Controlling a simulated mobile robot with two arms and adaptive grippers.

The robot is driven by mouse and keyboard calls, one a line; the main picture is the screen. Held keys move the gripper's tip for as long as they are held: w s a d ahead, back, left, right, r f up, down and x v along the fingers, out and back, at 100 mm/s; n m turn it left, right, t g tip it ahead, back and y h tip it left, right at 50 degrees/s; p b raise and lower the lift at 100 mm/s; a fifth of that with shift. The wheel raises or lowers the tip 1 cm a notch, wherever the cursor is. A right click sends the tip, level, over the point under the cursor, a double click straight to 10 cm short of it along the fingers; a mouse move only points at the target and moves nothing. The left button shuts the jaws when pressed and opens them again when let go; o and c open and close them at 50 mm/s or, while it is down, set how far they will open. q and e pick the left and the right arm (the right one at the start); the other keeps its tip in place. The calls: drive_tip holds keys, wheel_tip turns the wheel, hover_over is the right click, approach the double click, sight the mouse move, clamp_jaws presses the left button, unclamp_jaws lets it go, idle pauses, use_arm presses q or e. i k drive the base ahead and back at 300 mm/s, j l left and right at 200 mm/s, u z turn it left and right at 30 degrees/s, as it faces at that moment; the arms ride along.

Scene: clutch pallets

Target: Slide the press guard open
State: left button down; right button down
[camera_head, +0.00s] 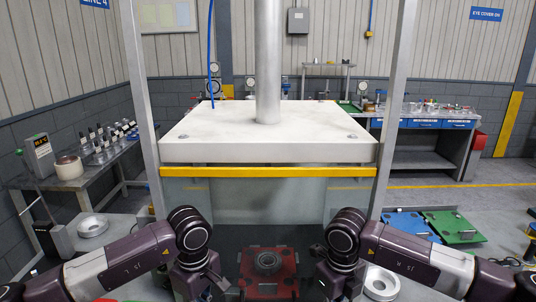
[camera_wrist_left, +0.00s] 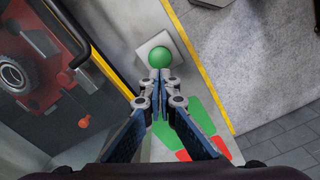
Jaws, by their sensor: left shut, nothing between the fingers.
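The press has a white top block (camera_head: 265,145) with a yellow bar (camera_head: 268,172) across its front. Clear guard panels (camera_head: 188,195) show below the bar; I cannot tell how far the guard is open. A red fixture (camera_head: 268,270) with a round metal part lies on the press bed; it also shows in the left wrist view (camera_wrist_left: 25,75). My left gripper (camera_wrist_left: 160,76) is shut and empty, its tips right by a green button (camera_wrist_left: 162,57) on a white square plate. Contact is unclear. My right gripper (camera_head: 322,255) is low in front of the press, its fingers unclear.
Grey posts (camera_head: 140,90) flank the press. A bench with parts (camera_head: 95,160) stands at left. Blue (camera_head: 410,226) and green (camera_head: 452,226) pallets lie at right. Green and red patches (camera_wrist_left: 195,115) lie beside the left fingers, and a yellow strip (camera_wrist_left: 200,65) runs along the panel.

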sight(310, 172)
drive_tip(key=k, duration=1)
